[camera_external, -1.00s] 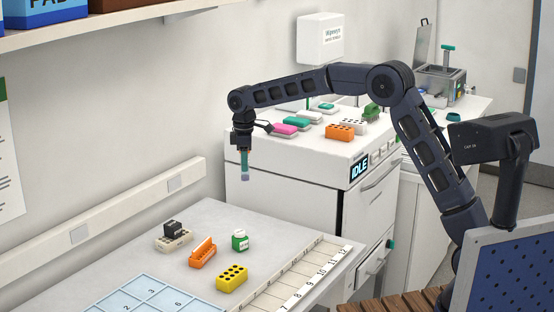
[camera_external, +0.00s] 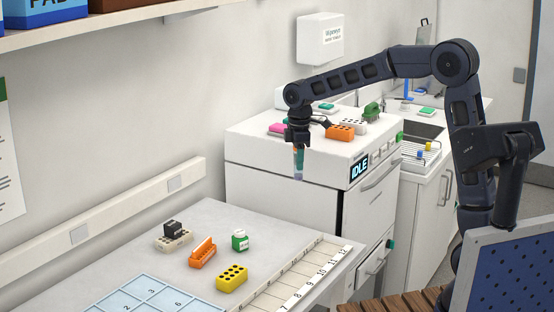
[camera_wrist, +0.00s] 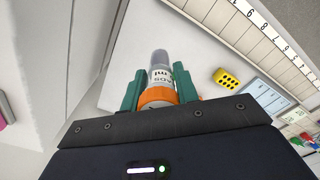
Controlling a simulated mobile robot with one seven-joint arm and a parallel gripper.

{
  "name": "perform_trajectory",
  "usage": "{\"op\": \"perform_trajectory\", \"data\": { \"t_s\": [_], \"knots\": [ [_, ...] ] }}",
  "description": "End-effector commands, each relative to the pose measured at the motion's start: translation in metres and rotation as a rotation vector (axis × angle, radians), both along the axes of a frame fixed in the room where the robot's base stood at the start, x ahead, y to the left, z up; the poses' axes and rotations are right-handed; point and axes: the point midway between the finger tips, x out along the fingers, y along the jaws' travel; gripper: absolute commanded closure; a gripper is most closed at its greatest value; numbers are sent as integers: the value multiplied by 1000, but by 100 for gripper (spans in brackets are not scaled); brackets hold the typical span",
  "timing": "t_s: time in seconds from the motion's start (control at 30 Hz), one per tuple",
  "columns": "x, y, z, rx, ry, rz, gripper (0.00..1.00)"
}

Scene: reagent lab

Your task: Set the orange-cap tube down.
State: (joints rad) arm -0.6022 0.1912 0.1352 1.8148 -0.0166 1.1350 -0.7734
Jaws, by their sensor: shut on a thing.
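The orange-cap tube (camera_wrist: 160,77) is held between the two green fingers of my gripper (camera_wrist: 160,90) in the wrist view. Its orange cap is nearest the palm and its clear tip points away. In the external view my gripper (camera_external: 298,150) points down, with the tube (camera_external: 298,174) hanging roughly upright below it. Part of the tube is hidden by the fingers.

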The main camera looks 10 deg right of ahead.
Motion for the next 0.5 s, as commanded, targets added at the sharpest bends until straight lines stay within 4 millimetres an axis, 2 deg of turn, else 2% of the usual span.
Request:
{"op": "perform_trajectory", "data": {
  "t_s": [0.1, 0.3, 0.5],
  "knots": [
    [-24, -26, -1, -1, -3, 15, 91],
    [-58, -60, -7, -6, -6, 39, 91],
    [-76, -78, -12, -8, -9, 53, 91]
  ]
}}
